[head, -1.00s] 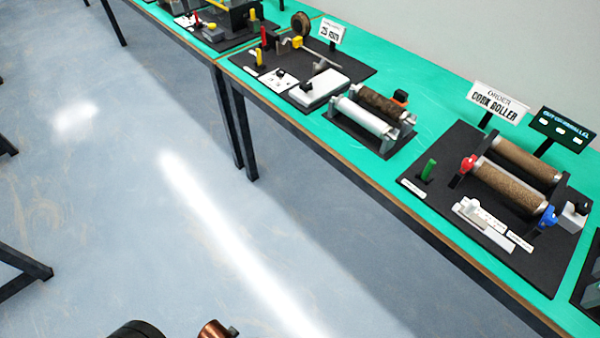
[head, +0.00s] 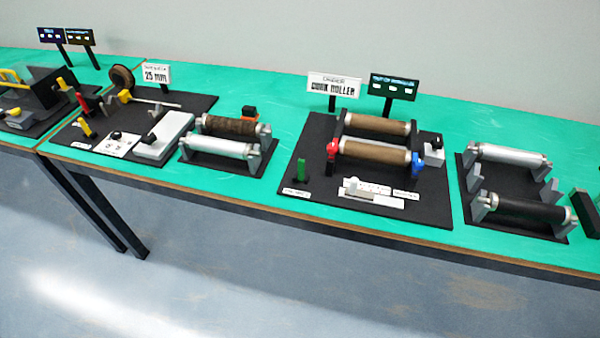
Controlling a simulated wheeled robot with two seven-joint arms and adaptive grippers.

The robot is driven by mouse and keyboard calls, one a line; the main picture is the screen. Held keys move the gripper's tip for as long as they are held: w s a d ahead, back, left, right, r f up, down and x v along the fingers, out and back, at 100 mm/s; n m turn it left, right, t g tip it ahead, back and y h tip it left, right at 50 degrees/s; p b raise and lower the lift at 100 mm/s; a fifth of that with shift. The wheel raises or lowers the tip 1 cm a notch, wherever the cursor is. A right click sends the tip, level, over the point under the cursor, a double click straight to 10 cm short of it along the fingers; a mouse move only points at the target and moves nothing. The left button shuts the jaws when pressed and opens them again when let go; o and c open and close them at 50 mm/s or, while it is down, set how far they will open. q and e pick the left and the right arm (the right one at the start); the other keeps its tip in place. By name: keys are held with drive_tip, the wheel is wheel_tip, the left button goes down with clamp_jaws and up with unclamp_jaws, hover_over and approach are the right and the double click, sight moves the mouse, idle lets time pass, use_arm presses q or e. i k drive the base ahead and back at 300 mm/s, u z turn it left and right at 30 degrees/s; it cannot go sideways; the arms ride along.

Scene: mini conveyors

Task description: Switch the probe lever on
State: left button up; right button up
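Several small levers show in the head view, and their labels are too small to read, so I cannot tell which is the probe lever. A green upright lever (head: 303,172) stands at the front left of the cork roller board. A yellow lever (head: 84,127) and a red lever (head: 84,104) stand on the left part of the 25 mm board. Another yellow lever (head: 63,84) is on the station at the far left. Neither of my grippers is in view.
A long green table (head: 245,188) runs across the view. The cork roller board (head: 437,200) has red and blue clamps. Roller stands with dark and silver rollers (head: 235,126) (head: 515,156) flank it. Signs (head: 333,86) stand behind. Blue-grey floor (head: 300,285) is open in front.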

sight(301, 162)
drive_tip(key=k, duration=0.5)
drive_tip(key=z, duration=0.9)
drive_tip(key=i, duration=0.95)
drive_tip(key=u, duration=2.05)
